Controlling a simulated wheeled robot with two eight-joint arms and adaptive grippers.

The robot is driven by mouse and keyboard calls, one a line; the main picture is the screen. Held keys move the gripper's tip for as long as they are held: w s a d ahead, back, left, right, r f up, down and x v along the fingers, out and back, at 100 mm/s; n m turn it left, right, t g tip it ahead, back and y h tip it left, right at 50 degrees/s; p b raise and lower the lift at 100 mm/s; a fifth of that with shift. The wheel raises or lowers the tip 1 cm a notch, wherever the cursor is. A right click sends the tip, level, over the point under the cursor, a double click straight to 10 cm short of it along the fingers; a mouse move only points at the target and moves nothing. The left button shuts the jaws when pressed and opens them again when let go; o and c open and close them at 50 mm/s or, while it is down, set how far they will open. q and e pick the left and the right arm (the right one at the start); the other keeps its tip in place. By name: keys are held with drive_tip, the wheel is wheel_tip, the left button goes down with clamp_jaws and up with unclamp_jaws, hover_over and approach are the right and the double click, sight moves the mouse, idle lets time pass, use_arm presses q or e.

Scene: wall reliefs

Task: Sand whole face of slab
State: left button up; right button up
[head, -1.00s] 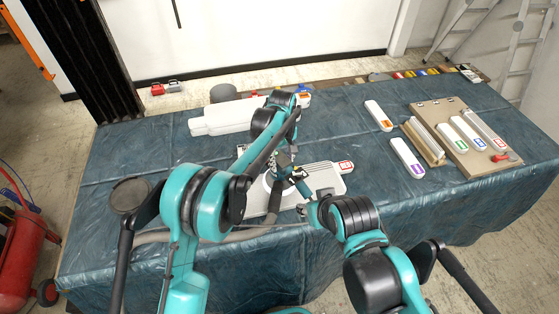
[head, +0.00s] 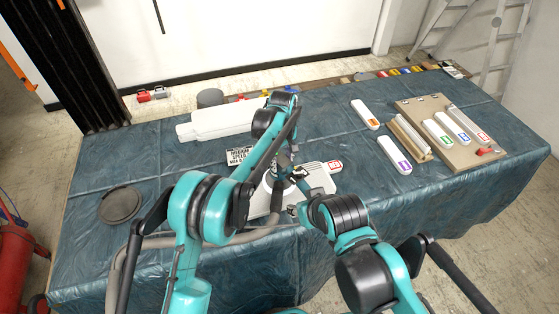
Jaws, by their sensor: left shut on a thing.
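A pale grey-white slab (head: 320,181) lies near the front middle of the table, partly hidden by my arms. Its right part shows dark stripes and a red-marked label. My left gripper (head: 284,168) is over the slab's left part, shut on a sanding tool whose pale round body (head: 268,186) shows only in part. A thick grey hose runs left from the tool. How the tool's underside meets the slab is hidden. My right gripper (head: 300,208) is near the slab's front edge, beside the tool; its fingers are too small and covered to read.
On the blue-covered table (head: 400,205) are a white block (head: 215,122), a text card (head: 238,156), a black disc (head: 120,205), and a board (head: 470,155) with colour-labelled sanding blocks at right. A ladder stands behind right.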

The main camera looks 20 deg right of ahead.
use_arm(q)
drive_tip(key=shift+w+d+r+p, duration=0.1)
drive_tip(key=shift+d+p, duration=0.35)
drive_tip(key=shift+d, duration=1.5)
drive_tip(key=shift+d+p, duration=0.55)
drive_tip(key=shift+d, duration=1.4)
use_arm(e)
drive_tip(key=shift+r, duration=1)
use_arm(q)
drive_tip(key=shift+w+d+p, duration=0.15)
drive_tip(key=shift+d+p, duration=1.05)
drive_tip(key=shift+d, duration=0.8)
use_arm(e)
drive_tip(key=shift+r, duration=1.2)
drive_tip(key=shift+d, duration=0.15)
